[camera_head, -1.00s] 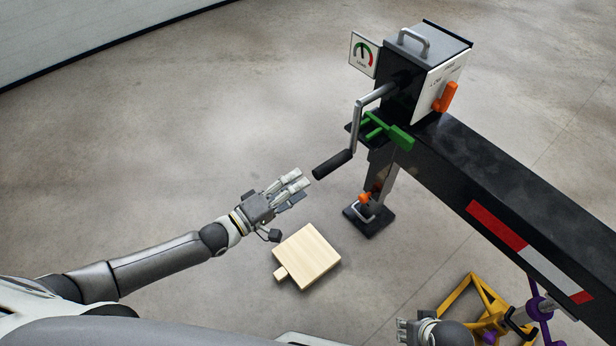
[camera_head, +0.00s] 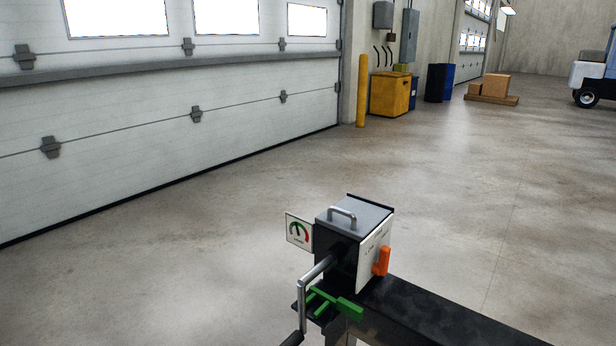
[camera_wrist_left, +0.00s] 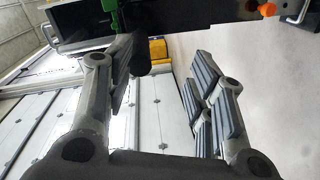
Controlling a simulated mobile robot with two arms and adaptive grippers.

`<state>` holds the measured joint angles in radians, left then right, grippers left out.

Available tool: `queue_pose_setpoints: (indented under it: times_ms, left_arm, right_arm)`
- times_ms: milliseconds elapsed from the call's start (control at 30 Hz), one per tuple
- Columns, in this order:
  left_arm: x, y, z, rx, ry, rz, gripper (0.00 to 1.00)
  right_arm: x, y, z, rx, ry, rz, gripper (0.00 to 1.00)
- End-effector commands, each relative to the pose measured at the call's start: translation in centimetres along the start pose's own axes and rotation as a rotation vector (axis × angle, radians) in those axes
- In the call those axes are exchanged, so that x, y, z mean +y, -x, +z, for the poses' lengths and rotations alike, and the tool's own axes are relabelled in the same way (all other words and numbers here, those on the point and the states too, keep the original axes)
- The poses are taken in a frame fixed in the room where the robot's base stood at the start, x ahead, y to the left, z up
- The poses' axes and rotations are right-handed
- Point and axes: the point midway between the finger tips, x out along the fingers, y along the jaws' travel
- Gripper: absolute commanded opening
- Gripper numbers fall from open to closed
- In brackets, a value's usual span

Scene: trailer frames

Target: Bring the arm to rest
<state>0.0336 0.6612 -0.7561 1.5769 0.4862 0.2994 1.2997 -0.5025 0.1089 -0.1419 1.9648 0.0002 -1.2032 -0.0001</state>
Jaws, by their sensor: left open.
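My left gripper (camera_wrist_left: 160,85) shows only in the left wrist view, its fingers apart with nothing between them. A dark grip, seemingly the crank's, shows beyond the fingers at the top, apart from the right-hand fingers; whether it touches the left-hand ones I cannot tell. In the head view the silver crank (camera_head: 306,290) hangs from the grey-black gear box (camera_head: 352,220) on the black trailer beam (camera_head: 430,315). Its black handle (camera_head: 293,338) is cut off by the lower edge. My right gripper is in neither current view.
A green lever (camera_head: 340,304) and a gauge plate (camera_head: 298,230) sit by the box, with an orange lever (camera_head: 381,261) on its side. Open concrete floor (camera_head: 190,250) lies left of the trailer. A yellow post (camera_head: 362,90) and boxes (camera_head: 496,86) stand far back.

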Motion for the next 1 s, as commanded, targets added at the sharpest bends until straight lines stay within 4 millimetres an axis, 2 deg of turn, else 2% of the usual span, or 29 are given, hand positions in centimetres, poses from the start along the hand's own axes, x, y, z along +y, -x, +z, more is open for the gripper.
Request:
queue_pose_setpoints:
  times_ms: [33, 167, 267, 367, 600, 800, 933, 1000]
  left_arm:
    - [-0.5, -0.2, 1.5, -0.009, -0.047, -0.048, 0.49]
    - [-2.5, -0.1, 4.3, -0.050, -0.228, -0.213, 0.49]
    - [-4.4, 1.0, 5.9, -0.103, -0.367, -0.351, 0.49]
    - [-6.4, 2.9, 7.1, -0.175, -0.493, -0.496, 0.49]
    - [-10.7, 10.1, 9.3, -0.419, -0.699, -0.807, 0.49]
    - [-12.6, 16.4, 10.8, -0.626, -0.758, -0.976, 0.49]
    - [-13.2, 20.5, 11.9, -0.766, -0.765, -1.061, 0.49]
    - [-13.5, 20.4, 12.0, -0.774, -0.769, -1.060, 0.49]
  right_arm:
    - [0.0, 0.0, 0.0, 0.000, 0.000, 0.000, 0.41]
    - [0.0, 0.0, 0.0, 0.000, 0.000, 0.000, 0.41]
    - [0.0, 0.0, 0.0, 0.000, 0.000, 0.000, 0.41]
    - [0.0, 0.0, 0.0, 0.000, 0.000, 0.000, 0.41]
    - [0.0, 0.0, 0.0, 0.000, 0.000, 0.000, 0.41]
    - [0.0, 0.0, 0.0, 0.000, 0.000, 0.000, 0.41]
    - [0.0, 0.0, 0.0, 0.000, 0.000, 0.000, 0.41]
    - [-0.1, -0.3, 0.5, -0.014, 0.001, -0.001, 0.41]
